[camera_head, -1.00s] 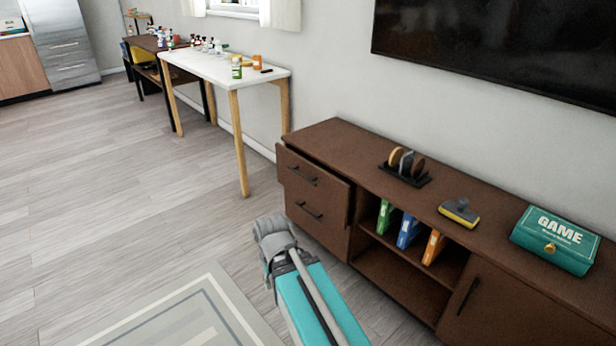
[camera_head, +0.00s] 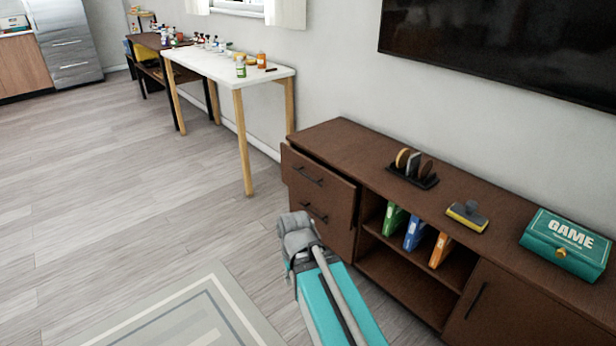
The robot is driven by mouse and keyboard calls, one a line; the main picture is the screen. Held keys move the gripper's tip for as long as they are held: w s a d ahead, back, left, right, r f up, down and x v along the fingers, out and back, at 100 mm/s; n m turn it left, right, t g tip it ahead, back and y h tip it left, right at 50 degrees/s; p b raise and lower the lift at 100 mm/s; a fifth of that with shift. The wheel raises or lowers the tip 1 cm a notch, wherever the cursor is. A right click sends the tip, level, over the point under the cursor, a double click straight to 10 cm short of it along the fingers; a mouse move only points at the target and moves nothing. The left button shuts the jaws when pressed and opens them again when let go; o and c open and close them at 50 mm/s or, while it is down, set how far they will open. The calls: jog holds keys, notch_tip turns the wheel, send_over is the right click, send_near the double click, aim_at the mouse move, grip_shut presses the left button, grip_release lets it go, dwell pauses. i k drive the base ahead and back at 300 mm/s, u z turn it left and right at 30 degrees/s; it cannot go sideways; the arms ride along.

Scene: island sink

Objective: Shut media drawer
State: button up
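The media cabinet (camera_head: 345,136) is a long, low, dark brown unit against the wall. Its upper left drawer (camera_head: 318,184) stands a little open, its front jutting out past the cabinet face, with a dark bar handle (camera_head: 308,176). The lower drawer (camera_head: 322,222) below it looks flush and has a similar handle (camera_head: 315,212). My teal and grey arm reaches up from the bottom of the view, its grey joint just in front of and left of the lower drawer. My gripper and its fingertips do not show.
Colourful binders (camera_head: 414,232) stand in the open shelf. A dark holder with round discs (camera_head: 414,176), a yellow-and-grey brush (camera_head: 467,215) and a green game box (camera_head: 566,243) sit on the cabinet top. A white table (camera_head: 215,66) stands behind left. Floor to the left is clear, with a rug (camera_head: 180,312).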

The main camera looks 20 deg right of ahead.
aim_at(337, 195)
jog(key=z, duration=0.05)
jog(key=i, duration=0.95)
jog(key=u, duration=0.05)
